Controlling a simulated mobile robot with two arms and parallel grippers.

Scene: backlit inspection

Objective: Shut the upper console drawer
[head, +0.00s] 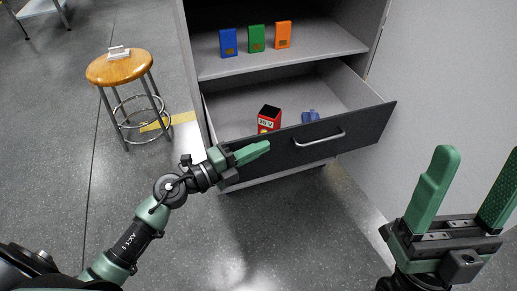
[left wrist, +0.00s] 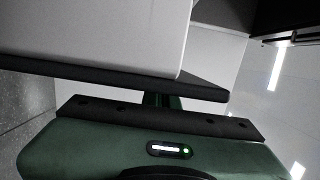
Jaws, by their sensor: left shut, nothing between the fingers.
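The upper console drawer (head: 345,133) stands pulled out below the open shelf, its dark front bearing a silver bar handle (head: 320,138). Inside lie a red box (head: 269,119) and a small blue object (head: 310,116). My left gripper (head: 266,147) is shut and empty, at the left part of the drawer front; whether it touches the front I cannot tell. The left wrist view shows a dark panel edge (left wrist: 200,88) close beyond the gripper body. My right gripper (head: 462,190) is open and empty, at the lower right, apart from the drawer.
Blue (head: 228,43), green (head: 256,38) and orange (head: 283,35) boxes stand on the shelf (head: 320,48) above the drawer. A wooden stool (head: 119,68) with a small white item on it stands at the left. The floor (head: 290,235) before the drawer is clear.

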